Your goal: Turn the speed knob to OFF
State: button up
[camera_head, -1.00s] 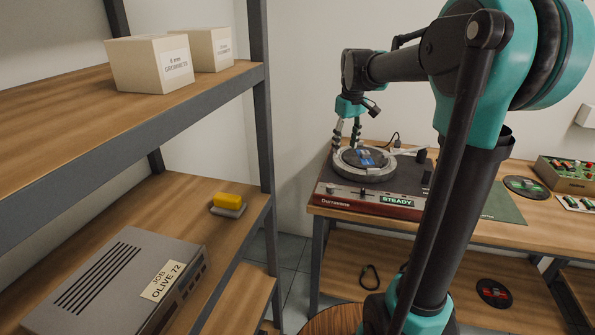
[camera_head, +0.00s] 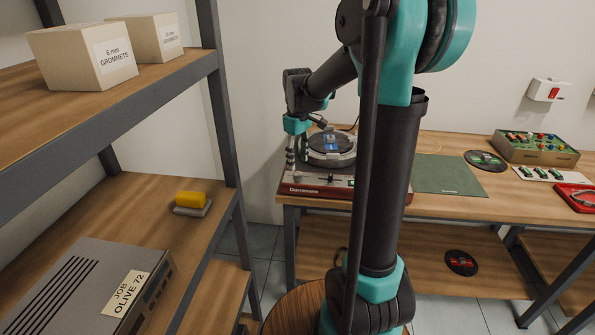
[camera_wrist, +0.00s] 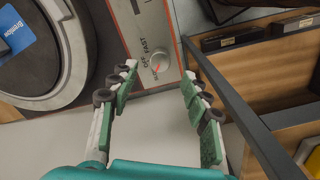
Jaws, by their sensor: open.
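The record player (camera_head: 310,193) stands on the wooden bench, its platter (camera_head: 331,145) carrying a blue label. My gripper (camera_wrist: 159,74) is open, with one finger either side of the knob in the picture; no contact shows.
A dark metal rail (camera_wrist: 232,98) runs near the right finger in the wrist view. A green mat (camera_head: 448,175) lies right of the player. A shelf with a grey unit (camera_head: 85,285) and a yellow block (camera_head: 191,198) stands at left.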

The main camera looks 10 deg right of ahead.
aim_at(298, 173)
jog(key=shift+f, duration=2.55)
jog(key=shift+c, duration=0.5)
grip_shut()
jog(key=m, duration=0.5)
jog(key=shift+m, duration=2.4)
